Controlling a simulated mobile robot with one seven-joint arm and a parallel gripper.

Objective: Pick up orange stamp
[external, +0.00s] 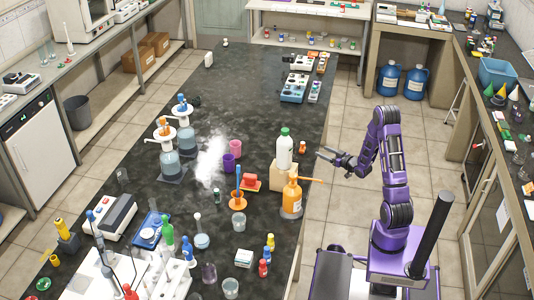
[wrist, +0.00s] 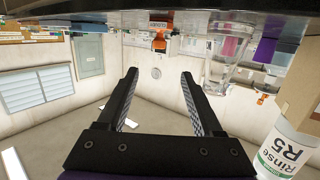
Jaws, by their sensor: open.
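A small orange object, which looks like the orange stamp (external: 302,148), stands near the right edge of the dark bench, just right of the white bottle. In the upside-down wrist view an orange piece with a white band (wrist: 159,42) appears ahead, in line with the gap between my fingers; it looks like the same stamp. My gripper (external: 322,155) is beside the bench's right edge, pointing left, apart from the stamp. In the wrist view my gripper (wrist: 160,76) has its fingers spread with nothing between them.
A white rinse bottle (external: 285,150) on a wooden block stands close by; it also shows in the wrist view (wrist: 288,150). A clear glass (wrist: 229,55) is near the stamp. An orange wash bottle (external: 291,195) stands nearer. The bench behind the stamp is mostly clear.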

